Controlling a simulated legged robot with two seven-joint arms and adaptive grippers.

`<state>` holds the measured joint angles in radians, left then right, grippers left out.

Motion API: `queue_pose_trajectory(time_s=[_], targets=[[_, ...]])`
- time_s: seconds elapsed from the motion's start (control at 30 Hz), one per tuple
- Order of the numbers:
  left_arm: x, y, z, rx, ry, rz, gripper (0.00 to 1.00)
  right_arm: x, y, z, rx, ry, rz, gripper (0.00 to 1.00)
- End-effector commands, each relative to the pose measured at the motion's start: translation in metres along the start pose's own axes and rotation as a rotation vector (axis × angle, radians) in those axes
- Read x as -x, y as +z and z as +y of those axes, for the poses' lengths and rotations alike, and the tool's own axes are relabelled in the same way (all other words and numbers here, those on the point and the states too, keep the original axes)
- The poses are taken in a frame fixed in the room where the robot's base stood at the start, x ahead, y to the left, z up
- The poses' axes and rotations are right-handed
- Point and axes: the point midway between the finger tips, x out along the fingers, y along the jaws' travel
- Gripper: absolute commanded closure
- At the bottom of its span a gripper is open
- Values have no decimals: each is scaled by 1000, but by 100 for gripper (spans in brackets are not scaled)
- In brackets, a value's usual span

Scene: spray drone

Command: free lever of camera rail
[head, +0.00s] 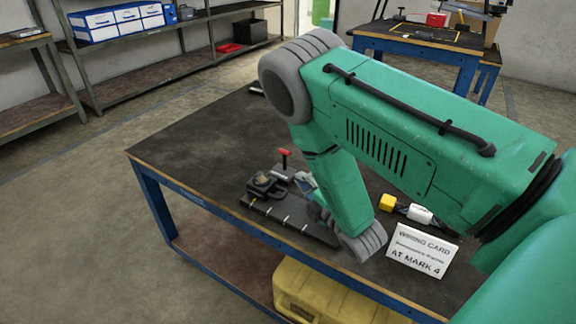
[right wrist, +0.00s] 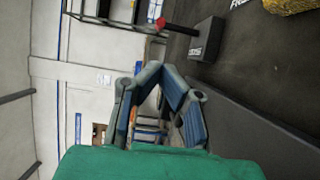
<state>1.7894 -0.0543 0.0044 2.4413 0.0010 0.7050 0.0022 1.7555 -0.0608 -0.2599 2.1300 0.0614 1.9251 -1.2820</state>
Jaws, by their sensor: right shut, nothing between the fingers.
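The camera rail (head: 315,228) is a dark flat bar with white marks, lying on the black table top. A small dark camera carriage (head: 262,184) sits at its left end. A lever with a red end (head: 285,153) stands up just behind the carriage. In the right wrist view a red-ended lever (right wrist: 163,23) juts from a dark block with white lettering (right wrist: 207,40). My right gripper (head: 304,182), partly hidden by my arm, is close to the right of the carriage. Its blue fingers (right wrist: 160,72) are shut and empty, apart from the red end.
A wiring card (head: 422,250) and a small yellow-and-white item (head: 405,208) are on the table, right of my forearm. A yellow case (head: 320,295) sits below the table. Shelves (head: 160,70) stand behind. The table's left part is clear.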

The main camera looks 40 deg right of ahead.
Motion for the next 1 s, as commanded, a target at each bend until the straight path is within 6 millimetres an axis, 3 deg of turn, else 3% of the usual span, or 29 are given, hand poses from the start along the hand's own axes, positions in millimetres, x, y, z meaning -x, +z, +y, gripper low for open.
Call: queue_pose_trajectory(time_s=[0.5, 0.7, 1.0], targets=[[-18, 1, 0, 0, 0, 0, 60, -83, 1, 0, 1, 4, -1, 100], [-20, 1, 0, 0, 0, 1, 60, -95, 1, 0, 1, 1, -1, 100], [-19, 1, 0, 0, 0, 0, 60, -95, 1, 0, 0, 0, -1, 100]])
